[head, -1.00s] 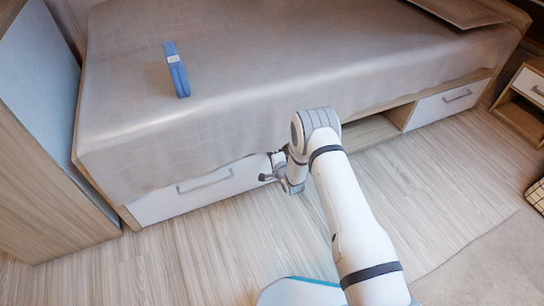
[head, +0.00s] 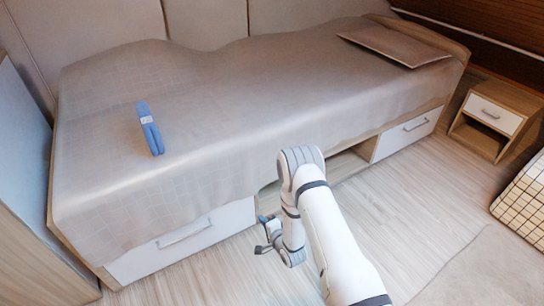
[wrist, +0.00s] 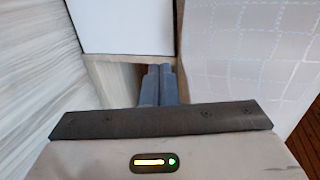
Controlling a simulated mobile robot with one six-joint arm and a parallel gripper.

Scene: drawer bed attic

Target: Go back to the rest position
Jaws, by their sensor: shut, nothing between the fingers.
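My gripper (head: 262,234) is beside the front of the bed, above the wooden floor and near the right end of the left white drawer. In the wrist view its two blue-grey fingers (wrist: 159,84) are together with nothing between them. The bed (head: 228,110) has a beige cover. The left drawer (head: 185,238) has a grey handle and looks shut; its white front also shows in the wrist view (wrist: 122,26).
A folded blue item (head: 150,130) lies on the bed. An open compartment (head: 343,168) sits between the two drawers. The right drawer (head: 405,133) looks shut. A nightstand (head: 497,115) and checked item (head: 524,205) stand right. Floor in front is clear.

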